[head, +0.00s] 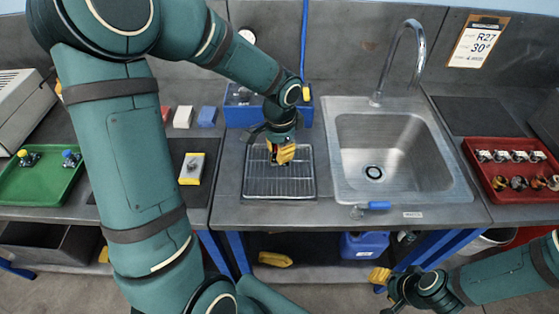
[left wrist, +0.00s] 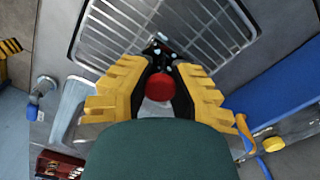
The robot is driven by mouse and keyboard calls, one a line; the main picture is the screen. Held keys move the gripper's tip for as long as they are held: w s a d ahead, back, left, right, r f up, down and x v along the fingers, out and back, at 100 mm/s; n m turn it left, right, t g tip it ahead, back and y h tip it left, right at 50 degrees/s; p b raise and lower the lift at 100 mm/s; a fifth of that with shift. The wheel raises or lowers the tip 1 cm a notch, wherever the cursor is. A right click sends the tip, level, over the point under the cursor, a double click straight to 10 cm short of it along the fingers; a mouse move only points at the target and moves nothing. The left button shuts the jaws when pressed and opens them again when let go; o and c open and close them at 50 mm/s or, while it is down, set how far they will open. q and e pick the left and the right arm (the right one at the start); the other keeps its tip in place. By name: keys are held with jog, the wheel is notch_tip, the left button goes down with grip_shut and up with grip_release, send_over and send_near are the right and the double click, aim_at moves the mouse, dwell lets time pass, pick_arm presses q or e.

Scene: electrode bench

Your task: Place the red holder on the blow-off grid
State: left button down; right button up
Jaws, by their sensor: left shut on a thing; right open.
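The red holder (left wrist: 159,87) shows in the left wrist view as a round red cap, with a dark part bearing pale spots just beyond it. My left gripper (head: 283,153) is shut on it, with yellow fingers on both sides of the cap. The blow-off grid (head: 280,187) is a metal wire rack on the bench left of the sink; it also shows in the left wrist view (left wrist: 88,28). The left gripper is over the grid's back half. Whether the holder touches the wires cannot be told. My right gripper (head: 381,277) is open, empty and low at the bench's front right.
A blue box (head: 240,115) stands behind the grid, with a blue hose (head: 304,40) above. The sink (head: 390,150) is to the right. A red tray (head: 515,178) with several holders is far right. A green tray (head: 40,180) with two holders is far left.

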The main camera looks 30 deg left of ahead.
pick_arm(q)
notch_tip(320, 180, down, 4)
jog(key=shift+r+b, duration=0.15)
jog(key=shift+b, duration=0.2)
jog(key=shift+r, duration=0.1)
jog(key=c, duration=1.3)
grip_release()
jog(key=shift+f, duration=0.2)
jog(key=shift+c, duration=0.2)
jog(key=o, duration=0.3)
jog(key=shift+o, duration=0.2)
jog(key=shift+r, duration=0.1)
jog(key=shift+r, duration=0.1)
